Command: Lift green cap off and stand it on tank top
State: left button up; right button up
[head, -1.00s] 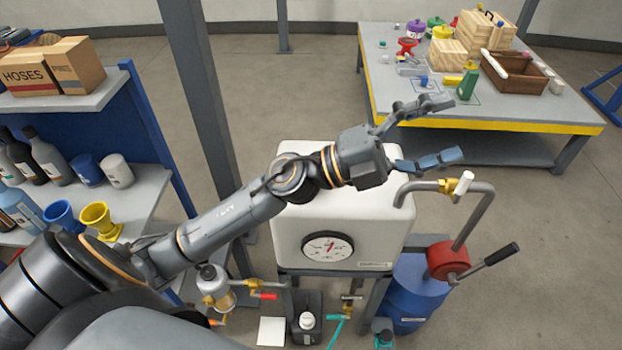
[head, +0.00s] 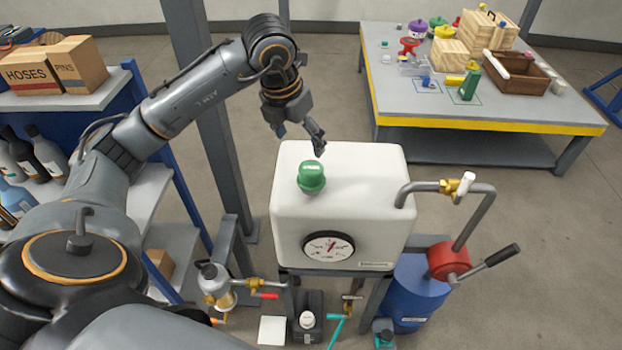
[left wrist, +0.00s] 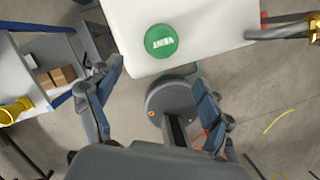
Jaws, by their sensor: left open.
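The green cap (head: 311,177) sits upright on the top of the white tank (head: 370,175), toward its left side. In the left wrist view the cap (left wrist: 161,41) shows as a round green disc with white lettering, on the tank (left wrist: 215,22) close to its edge. My left gripper (head: 299,140) is open and empty, above and just behind the cap in the head view, apart from it. In the left wrist view its fingers (left wrist: 158,85) are spread wide, with the cap ahead of the gap between them. My right gripper is out of view.
A pipe with a brass valve (head: 450,187) rises at the tank's right, above a blue drum (head: 415,290). A dark post (head: 205,110) stands left of the tank. The tank top right of the cap is clear. A crowded worktable (head: 440,100) stands behind.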

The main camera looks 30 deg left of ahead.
aim_at(310, 168)
pick_arm(q)
jog(key=p+x, duration=0.1)
jog(key=x, duration=0.6)
jog(key=shift+d+f, duration=0.1)
jog(key=shift+w+f+p, duration=0.2)
jog(key=shift+f+p, duration=0.25)
jog(key=shift+p, duration=0.2)
jog(key=p+x, duration=0.2)
jog(key=x, duration=0.1)
jog(key=shift+w+d+f, duration=0.1)
jog(key=shift+w+f, duration=0.3)
jog(key=shift+f, duration=0.35)
jog(key=c, duration=1.4)
